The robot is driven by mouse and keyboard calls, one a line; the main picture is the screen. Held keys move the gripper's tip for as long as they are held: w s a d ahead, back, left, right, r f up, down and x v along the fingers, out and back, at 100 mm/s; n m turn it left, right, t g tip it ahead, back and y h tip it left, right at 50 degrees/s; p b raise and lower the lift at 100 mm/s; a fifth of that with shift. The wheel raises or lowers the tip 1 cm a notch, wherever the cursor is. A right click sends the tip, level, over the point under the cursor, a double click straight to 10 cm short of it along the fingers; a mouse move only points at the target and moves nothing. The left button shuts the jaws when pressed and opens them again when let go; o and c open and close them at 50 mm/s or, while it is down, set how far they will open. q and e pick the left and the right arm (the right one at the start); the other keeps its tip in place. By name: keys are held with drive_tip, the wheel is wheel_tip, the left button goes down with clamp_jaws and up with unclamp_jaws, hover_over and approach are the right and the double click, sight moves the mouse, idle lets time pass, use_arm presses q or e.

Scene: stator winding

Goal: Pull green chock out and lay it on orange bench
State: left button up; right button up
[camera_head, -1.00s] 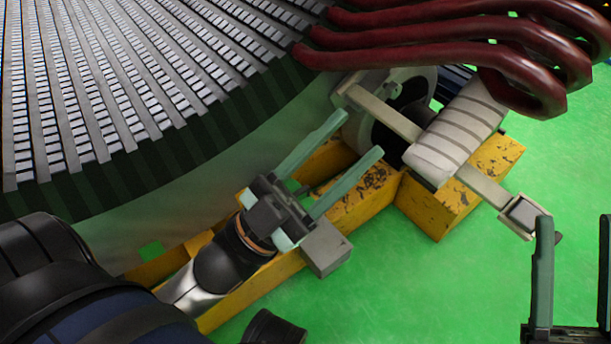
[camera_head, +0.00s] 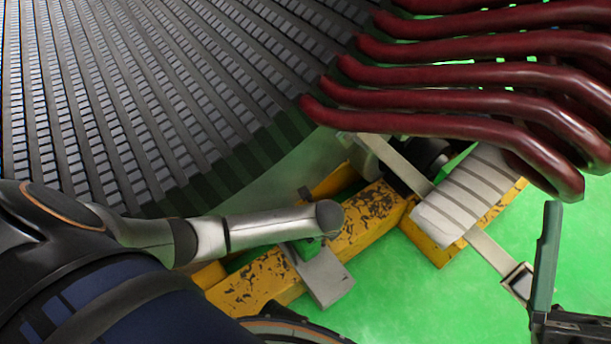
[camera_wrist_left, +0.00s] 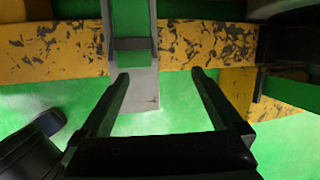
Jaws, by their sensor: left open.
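A green chock (camera_wrist_left: 131,46) sits on a grey bracket (camera_wrist_left: 145,92) in front of the worn orange beam in the left wrist view. In the head view the chock (camera_head: 303,251) is partly hidden beneath my left arm, beside the bracket (camera_head: 326,275). My left gripper (camera_wrist_left: 160,74) is open and empty. Its fingertips point toward the bracket, with the chock beyond them and to the left of centre.
The worn orange-yellow bench beam (camera_head: 375,219) runs below the large slotted stator (camera_head: 150,100). Dark red coil bars (camera_head: 470,105) hang at the upper right. A strapped pale block (camera_head: 465,195) lies across the beam's right part. Green floor (camera_head: 410,290) is open in front.

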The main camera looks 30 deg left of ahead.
use_arm(q)
drive_tip(key=a+g+y, duration=0.1)
drive_tip(key=a, duration=0.2)
drive_tip(key=a+m+y, duration=0.1)
drive_tip(key=a, duration=0.1)
drive_tip(key=shift+s+a+r+g, duration=0.1)
drive_tip(key=shift+a+r+g, duration=0.05)
drive_tip(key=shift+a+g, duration=0.25)
use_arm(e)
drive_tip(key=shift+w+a+r, duration=0.25)
drive_tip(key=shift+w+r, duration=0.25)
use_arm(q)
drive_tip(key=shift+f, duration=0.3)
drive_tip(key=b+x, duration=0.6)
drive_tip(key=x, duration=0.4)
drive_tip(key=shift+a+f, duration=0.1)
drive_tip(key=shift+a, duration=0.05)
drive_tip(key=shift+b+x, duration=0.65)
drive_tip(key=shift+x, duration=0.15)
use_arm(e)
wheel_tip(320, 180, down, 8)
drive_tip(key=shift+w+a+m, duration=0.15)
drive_tip(key=shift+a+m, duration=0.15)
drive_tip(key=shift+a, duration=0.15)
use_arm(q)
clamp_jaws()
